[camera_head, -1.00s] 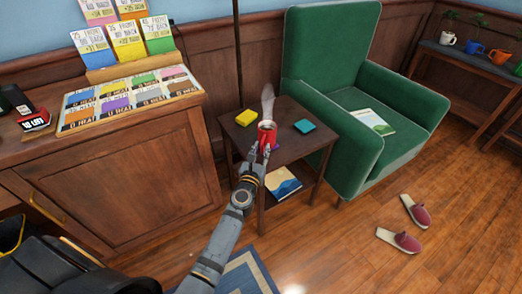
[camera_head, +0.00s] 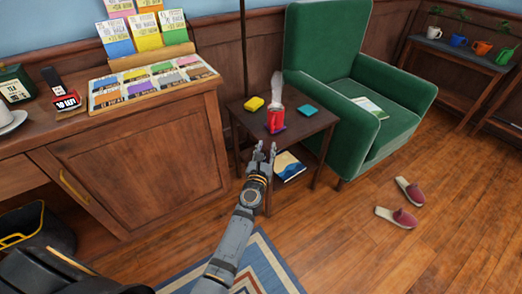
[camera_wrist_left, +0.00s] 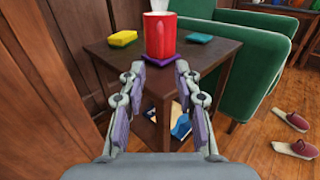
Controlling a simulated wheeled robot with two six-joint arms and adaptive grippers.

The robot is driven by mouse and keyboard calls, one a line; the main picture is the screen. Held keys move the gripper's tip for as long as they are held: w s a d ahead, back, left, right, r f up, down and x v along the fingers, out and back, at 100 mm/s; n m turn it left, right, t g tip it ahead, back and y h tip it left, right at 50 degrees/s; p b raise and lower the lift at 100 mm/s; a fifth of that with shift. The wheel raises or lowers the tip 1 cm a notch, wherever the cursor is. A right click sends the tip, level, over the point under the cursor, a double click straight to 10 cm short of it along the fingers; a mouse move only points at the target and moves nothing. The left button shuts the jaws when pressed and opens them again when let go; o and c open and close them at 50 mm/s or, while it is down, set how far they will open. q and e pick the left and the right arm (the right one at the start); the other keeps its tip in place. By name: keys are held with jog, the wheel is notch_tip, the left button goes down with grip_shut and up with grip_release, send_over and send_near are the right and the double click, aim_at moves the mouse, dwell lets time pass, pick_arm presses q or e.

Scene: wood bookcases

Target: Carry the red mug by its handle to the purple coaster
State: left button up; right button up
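The red mug (camera_head: 276,120) stands upright on the small dark side table, with a pale plume rising from it. In the left wrist view the mug (camera_wrist_left: 160,38) sits on the purple coaster (camera_wrist_left: 163,60), its handle towards me. The purple coaster (camera_head: 281,130) shows only as a sliver under the mug in the head view. My left gripper (camera_head: 264,147) is open and empty, in front of the table and apart from the mug. Its spread fingers (camera_wrist_left: 160,72) frame the near table edge in the wrist view. My right gripper is not in view.
A green armchair (camera_head: 330,50) stands right, a wooden cabinet (camera_head: 140,170) left. Slippers (camera_head: 397,217) lie on the floor.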

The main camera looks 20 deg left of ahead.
pick_arm(q)
jog(key=s+d+f+m+g+h, duration=0.35)
jog(key=s+f+m, duration=0.5)
jog(key=m, duration=0.45)
jog(key=s+d+f+m+g+h, duration=0.2)
jog(key=s+f+m+g+h, duration=0.2)
jog(key=s+f+m, duration=0.6)
jog(key=s+a+f+m+g+y, duration=0.2)
jog(key=s+a+f+m+g, duration=0.2)
jog(key=s+m, duration=0.3)
jog(key=s+a+f+m+g+y, duration=0.3)
jog(key=s+a+f+m+g, duration=0.2)
jog(key=s, duration=0.5)
jog(key=a+m, duration=0.2)
jog(key=shift+s+m, duration=0.2)
jog(key=shift+m, duration=0.2)
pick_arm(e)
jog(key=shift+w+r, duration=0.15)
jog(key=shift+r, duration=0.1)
pick_arm(q)
jog(key=shift+y, duration=0.25)
